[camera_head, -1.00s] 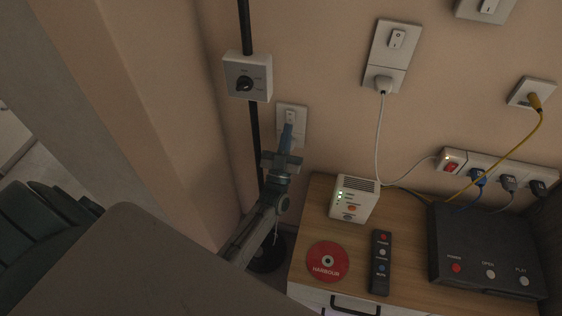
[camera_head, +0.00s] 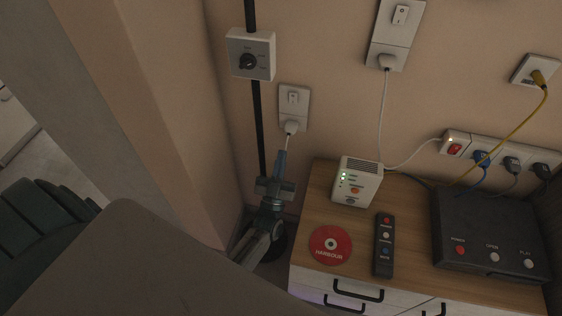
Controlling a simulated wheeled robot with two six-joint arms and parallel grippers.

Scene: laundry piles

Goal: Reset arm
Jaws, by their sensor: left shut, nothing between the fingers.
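My left gripper (camera_head: 281,162) shows at the lower middle, its arm coming up from below past the cabinet's left side. It is shut and empty, pointing up toward the wall. Its tips are just below a wall switch plate (camera_head: 293,97) that has a white plug (camera_head: 291,127) in it. A thin cord runs down from the plug and passes behind the gripper. My right gripper is not in view.
A wooden-topped cabinet (camera_head: 307,210) at the right holds a white box (camera_head: 356,182), a red disc (camera_head: 330,245), a black remote (camera_head: 384,245) and a black player (camera_head: 489,220). A dial box (camera_head: 251,54) hangs on a black pole at the left. A power strip (camera_head: 501,156) is on the wall.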

